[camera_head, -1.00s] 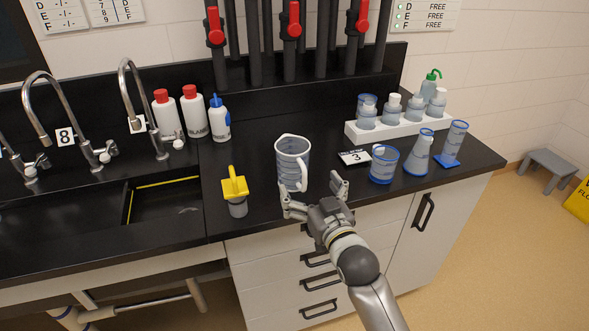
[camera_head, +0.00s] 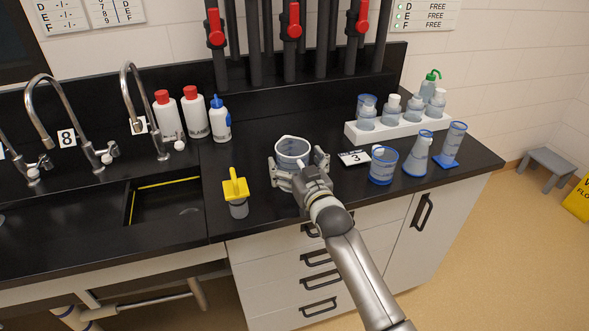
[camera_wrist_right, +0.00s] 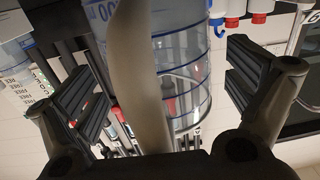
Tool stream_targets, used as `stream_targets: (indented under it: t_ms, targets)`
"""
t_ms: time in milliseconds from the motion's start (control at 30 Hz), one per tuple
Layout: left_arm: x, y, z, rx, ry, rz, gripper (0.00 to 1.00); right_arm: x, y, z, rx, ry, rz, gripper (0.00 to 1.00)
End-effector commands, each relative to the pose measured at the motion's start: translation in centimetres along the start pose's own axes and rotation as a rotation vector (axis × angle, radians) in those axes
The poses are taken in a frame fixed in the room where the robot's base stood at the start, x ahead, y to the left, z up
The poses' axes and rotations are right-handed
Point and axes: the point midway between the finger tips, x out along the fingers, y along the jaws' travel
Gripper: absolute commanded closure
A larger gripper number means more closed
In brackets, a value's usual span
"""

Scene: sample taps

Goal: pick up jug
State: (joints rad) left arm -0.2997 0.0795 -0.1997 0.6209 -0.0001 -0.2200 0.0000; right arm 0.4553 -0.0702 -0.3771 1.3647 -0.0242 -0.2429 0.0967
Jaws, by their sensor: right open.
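The jug (camera_head: 291,148) is a clear measuring jug standing on the black counter, its rim and upper wall showing in the head view. My right gripper (camera_head: 300,167) is open at the jug, with one finger on each side of it; the gripper hides the jug's lower part and handle. In the right wrist view the jug (camera_wrist_right: 185,75) fills the middle, with its pale handle (camera_wrist_right: 140,80) running down in front of it between the two dark fingers. Gaps show between the fingers and the jug there. My left gripper is not in view.
A yellow-topped container (camera_head: 237,195) stands left of the jug, beside the sink (camera_head: 165,205). A card marked 3 (camera_head: 354,158) and a blue-rimmed beaker (camera_head: 383,166) stand close on the right. A white rack of bottles (camera_head: 392,128) is behind them.

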Motion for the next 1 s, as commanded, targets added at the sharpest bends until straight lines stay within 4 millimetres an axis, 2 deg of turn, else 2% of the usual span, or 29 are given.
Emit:
stream_targets:
  t_ms: [267, 667, 1000]
  targets:
    - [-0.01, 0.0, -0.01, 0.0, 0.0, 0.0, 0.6, 0.18, -0.01, 0.05, 0.0, -0.001, 0.0, 0.01]
    - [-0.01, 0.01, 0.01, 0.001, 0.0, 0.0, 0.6, 0.16, 0.0, 0.06, 0.0, -0.001, 0.0, 0.51]
    - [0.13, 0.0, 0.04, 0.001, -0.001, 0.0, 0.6, 0.17, 0.02, -0.4, -0.001, 0.001, 0.0, 0.51]
